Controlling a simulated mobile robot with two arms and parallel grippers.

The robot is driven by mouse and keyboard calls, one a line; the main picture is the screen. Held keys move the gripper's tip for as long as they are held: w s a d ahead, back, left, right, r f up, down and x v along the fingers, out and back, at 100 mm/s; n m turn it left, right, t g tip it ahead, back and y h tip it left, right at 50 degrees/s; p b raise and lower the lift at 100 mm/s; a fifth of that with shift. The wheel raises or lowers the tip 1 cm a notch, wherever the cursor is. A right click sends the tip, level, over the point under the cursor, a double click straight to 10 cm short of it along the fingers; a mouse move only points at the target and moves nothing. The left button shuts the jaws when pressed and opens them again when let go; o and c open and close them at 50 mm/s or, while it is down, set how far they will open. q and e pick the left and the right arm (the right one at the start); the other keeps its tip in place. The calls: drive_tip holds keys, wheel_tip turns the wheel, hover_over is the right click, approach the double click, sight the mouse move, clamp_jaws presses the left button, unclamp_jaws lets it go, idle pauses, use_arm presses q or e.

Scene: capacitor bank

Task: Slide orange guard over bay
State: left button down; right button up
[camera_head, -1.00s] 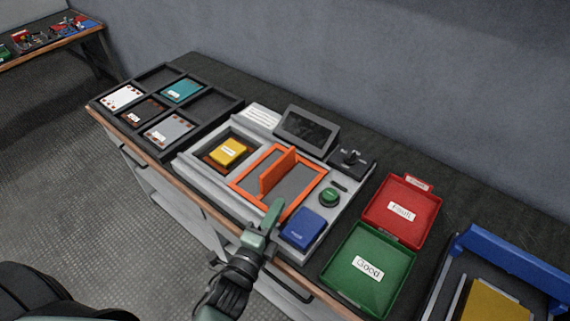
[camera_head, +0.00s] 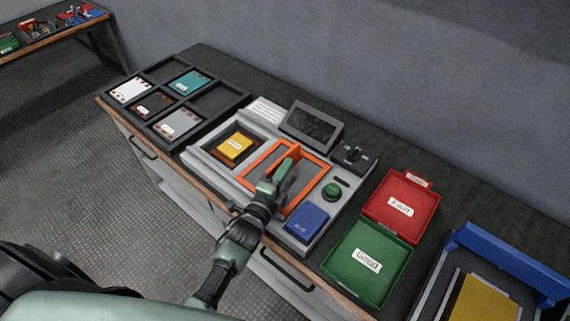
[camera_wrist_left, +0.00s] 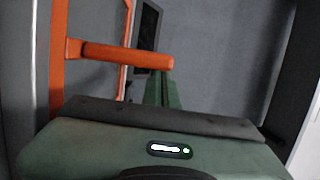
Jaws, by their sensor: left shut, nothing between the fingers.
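The orange guard (camera_head: 318,158) is a rectangular frame with a raised crossbar on the grey test unit. It sits to the right of the bay, which holds a yellow module (camera_head: 234,146). My left gripper (camera_head: 280,174) is shut and empty, over the guard's opening, beside the crossbar. In the left wrist view the crossbar (camera_wrist_left: 125,55) runs across just beyond the green fingertips (camera_wrist_left: 162,88); I cannot tell whether they touch it. The fingers hide part of the crossbar in the head view. My right gripper is not in view.
A blue block (camera_head: 307,223) and green button (camera_head: 332,191) are right of the guard. A screen (camera_head: 311,124) and black switch (camera_head: 352,156) stand behind. Red (camera_head: 401,207) and green (camera_head: 367,262) trays lie farther right. A black compartment tray (camera_head: 215,101) is at left.

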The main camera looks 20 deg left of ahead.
use_arm(q)
drive_tip(key=shift+a, duration=0.1)
idle(0.3)
drive_tip(key=w+a+b, duration=0.1)
drive_tip(key=w+a, duration=0.1)
drive_tip(key=a, duration=0.4)
drive_tip(key=w+a+b, duration=0.2)
drive_tip(key=w+a, duration=0.1)
drive_tip(key=a, duration=0.4)
drive_tip(key=w+a+b, duration=0.2)
drive_tip(key=a, duration=0.5)
drive_tip(key=shift+w, duration=0.2)
drive_tip(key=shift+w+a+b, duration=0.1)
drive_tip(key=shift+a+b, duration=0.15)
drive_tip(key=shift+b, duration=0.05)
drive_tip(key=shift+a+r, duration=0.15)
